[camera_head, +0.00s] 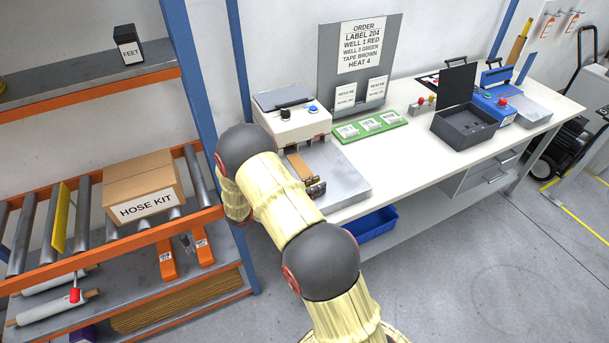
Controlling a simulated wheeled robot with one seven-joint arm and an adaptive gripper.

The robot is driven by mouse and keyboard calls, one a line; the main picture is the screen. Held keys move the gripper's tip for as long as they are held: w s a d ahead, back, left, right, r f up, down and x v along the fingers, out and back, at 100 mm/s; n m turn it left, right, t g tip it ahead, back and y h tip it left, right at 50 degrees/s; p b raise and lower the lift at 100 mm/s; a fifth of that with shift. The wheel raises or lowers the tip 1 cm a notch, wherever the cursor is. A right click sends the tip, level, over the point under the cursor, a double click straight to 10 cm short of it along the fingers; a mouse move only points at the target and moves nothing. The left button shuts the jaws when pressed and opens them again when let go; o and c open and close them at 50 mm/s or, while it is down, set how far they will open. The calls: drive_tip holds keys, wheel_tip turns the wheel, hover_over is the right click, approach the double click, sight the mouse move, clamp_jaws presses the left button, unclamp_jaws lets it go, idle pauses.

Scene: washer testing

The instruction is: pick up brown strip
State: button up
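A brown strip (299,164) lies on the grey metal plate (346,186) in front of the white machine, partly covered by my forearm. Its near end meets a small dark part (316,187) with reddish-brown bits. I cannot tell whether that part belongs to the machine or to my gripper. My arm rises from the bottom and bends over the left end of the bench, its wrist folded down behind the forearm. No fingers can be made out with certainty; my gripper seems hidden behind the arm.
The white machine (293,118) with knobs stands behind the plate. A green card tray (369,138), an open dark box (464,128) and an order board (328,80) are on the bench (418,152). A blue rack post (197,80) stands close left of my arm.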

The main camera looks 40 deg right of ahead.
clamp_jaws()
idle(0.5)
drive_tip(key=shift+r, duration=0.15)
